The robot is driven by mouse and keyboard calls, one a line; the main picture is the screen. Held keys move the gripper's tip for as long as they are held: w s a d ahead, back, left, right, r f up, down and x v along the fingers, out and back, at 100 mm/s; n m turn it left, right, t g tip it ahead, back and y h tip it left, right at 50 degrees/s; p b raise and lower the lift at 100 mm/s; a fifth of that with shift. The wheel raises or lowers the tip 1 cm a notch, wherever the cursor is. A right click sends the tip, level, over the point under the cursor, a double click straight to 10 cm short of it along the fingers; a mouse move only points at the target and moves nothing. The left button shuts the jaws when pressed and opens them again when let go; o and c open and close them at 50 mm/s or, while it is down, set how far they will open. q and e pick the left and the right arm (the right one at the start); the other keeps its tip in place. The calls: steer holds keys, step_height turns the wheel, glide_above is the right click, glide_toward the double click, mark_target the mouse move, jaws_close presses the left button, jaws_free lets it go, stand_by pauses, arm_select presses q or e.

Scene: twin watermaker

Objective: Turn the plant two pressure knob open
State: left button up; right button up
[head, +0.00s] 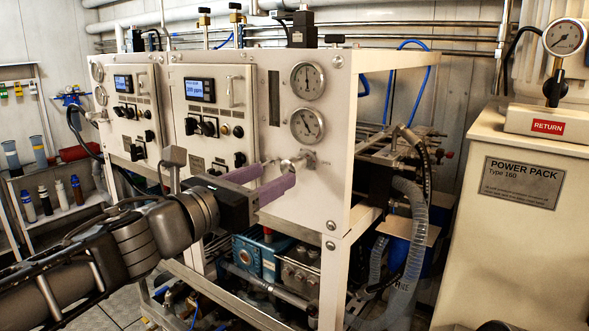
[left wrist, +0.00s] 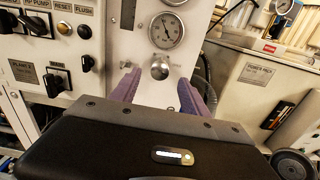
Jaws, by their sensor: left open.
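The pressure knob (head: 298,163) is a round metal knob on the white front panel (head: 305,205), below two round gauges. In the left wrist view the knob (left wrist: 159,68) shows straight ahead, under a gauge (left wrist: 167,30). My left gripper (head: 281,172) comes in from the left with its purple fingers apart, pointing at the panel. In the left wrist view the left gripper (left wrist: 165,88) has one finger on each side of the knob's line, and the knob appears just beyond the tips. I cannot tell whether the fingers touch it. My right gripper is not in view.
Control panels (head: 205,120) with switches and displays lie left of the gauges. A power pack cabinet (head: 520,220) stands at the right. Hoses (head: 409,245) and pipework fill the gap between. A blue pump (head: 255,256) sits under the panel, below my arm.

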mark_target(287, 169)
arm_select(q)
steer(key=x, duration=0.8)
steer(key=shift+b, duration=0.3)
steer(key=shift+s, duration=0.1)
jaws_close()
